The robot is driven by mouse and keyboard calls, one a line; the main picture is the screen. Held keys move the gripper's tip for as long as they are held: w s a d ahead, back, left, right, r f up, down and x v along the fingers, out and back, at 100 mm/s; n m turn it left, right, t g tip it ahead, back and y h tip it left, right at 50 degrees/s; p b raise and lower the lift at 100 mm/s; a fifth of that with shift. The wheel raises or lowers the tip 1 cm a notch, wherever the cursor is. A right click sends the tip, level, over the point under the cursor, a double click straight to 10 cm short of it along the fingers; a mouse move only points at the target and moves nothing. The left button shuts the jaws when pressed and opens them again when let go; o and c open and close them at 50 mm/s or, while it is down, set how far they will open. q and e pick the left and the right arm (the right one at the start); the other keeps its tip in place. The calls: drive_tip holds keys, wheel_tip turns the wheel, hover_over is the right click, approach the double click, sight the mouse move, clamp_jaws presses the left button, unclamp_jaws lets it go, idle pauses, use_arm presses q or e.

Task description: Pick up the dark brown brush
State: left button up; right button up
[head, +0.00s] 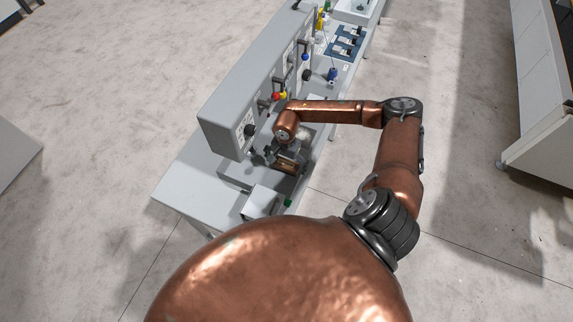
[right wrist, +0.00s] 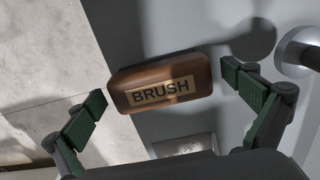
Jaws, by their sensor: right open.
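The dark brown brush (right wrist: 160,82) is a rounded block with a tan label reading BRUSH. In the right wrist view it lies between the two green-padded fingers of my right gripper (right wrist: 168,98), with a gap at each side. The gripper is open and holds nothing. In the head view my right gripper (head: 286,158) is low over the near part of the grey bench, and the brush (head: 287,166) shows partly just below it. Whether the brush touches the bench top is hard to tell. My left gripper is not in view.
A tall grey panel (head: 225,136) with knobs and coloured hooks stands along the bench's left side. A light box (head: 262,203) sits nearer than the brush. Farther back are a blue item (head: 332,74) and a dark blue rack (head: 348,43). The bench's right edge drops to open floor.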

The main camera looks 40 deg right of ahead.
drive_tip(key=c, duration=1.3)
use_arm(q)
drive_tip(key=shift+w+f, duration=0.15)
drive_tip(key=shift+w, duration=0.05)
use_arm(e)
drive_tip(key=shift+w+r+b, duration=0.1)
drive_tip(key=shift+r+b, duration=0.4)
drive_tip(key=shift+b, duration=0.15)
drive_tip(key=a, duration=0.1)
drive_tip(key=s+a+b, duration=0.2)
drive_tip(key=shift+a+r, duration=0.1)
drive_tip(key=shift+a, duration=0.3)
use_arm(q)
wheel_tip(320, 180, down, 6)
drive_tip(key=b, duration=0.2)
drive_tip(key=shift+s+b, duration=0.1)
drive_tip(key=shift+b, duration=0.25)
use_arm(e)
wheel_tip(320, 180, up, 14)
drive_tip(key=shift+d, duration=0.15)
